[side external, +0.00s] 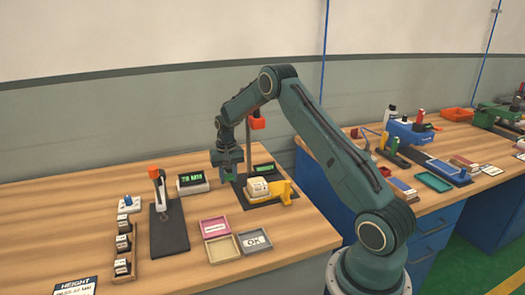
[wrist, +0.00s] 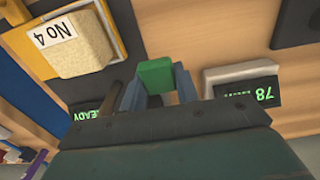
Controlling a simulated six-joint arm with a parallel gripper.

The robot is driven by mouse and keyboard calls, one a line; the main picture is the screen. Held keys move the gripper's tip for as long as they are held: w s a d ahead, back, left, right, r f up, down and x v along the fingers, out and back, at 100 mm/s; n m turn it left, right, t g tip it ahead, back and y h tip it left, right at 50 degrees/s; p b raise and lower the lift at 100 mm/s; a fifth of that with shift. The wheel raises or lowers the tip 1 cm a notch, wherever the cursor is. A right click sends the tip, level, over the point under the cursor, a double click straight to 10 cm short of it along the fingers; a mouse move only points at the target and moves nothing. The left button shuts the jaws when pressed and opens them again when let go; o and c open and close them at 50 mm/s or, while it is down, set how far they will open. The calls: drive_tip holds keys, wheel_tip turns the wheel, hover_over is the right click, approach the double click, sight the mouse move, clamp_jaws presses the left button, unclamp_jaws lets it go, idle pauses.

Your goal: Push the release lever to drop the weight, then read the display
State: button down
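My gripper (side external: 229,172) points down beside the drop tester, left of its post. In the wrist view its two blue-grey fingers (wrist: 159,85) are apart, with a green block (wrist: 156,76) between them. I cannot tell if they grip it or if it is the release lever's end. The orange-red weight (side external: 257,123) is high on the post. A pale block marked No 4 (wrist: 80,46) sits in a yellow holder (side external: 286,193) under it. The tester's display (side external: 263,168) also shows in the wrist view (wrist: 88,112), reading READY.
Left of my gripper, a second display (side external: 191,183) reads 78 with small text. An orange-topped stand (side external: 156,175) is on a dark plate. Pink (side external: 214,226), tan (side external: 221,249) and grey OK (side external: 255,242) trays lie in front.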

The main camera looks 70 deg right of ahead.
sight(230, 195)
drive_tip(key=shift+s+a+f, duration=0.1)
drive_tip(key=shift+s+f, duration=0.05)
drive_tip(key=shift+f, duration=0.9)
drive_tip(key=shift+s+a+f, duration=0.1)
drive_tip(key=shift+s+f, duration=0.05)
drive_tip(key=shift+f, duration=0.85)
drive_tip(key=c, duration=1)
unclamp_jaws()
drive_tip(key=shift+c, duration=0.2)
drive_tip(key=shift+w+r, duration=0.1)
drive_tip(key=shift+r, duration=0.15)
drive_tip(key=shift+r, duration=0.5)
wheel_tip(230, 195, up, 12)
drive_tip(key=shift+r, duration=0.25)
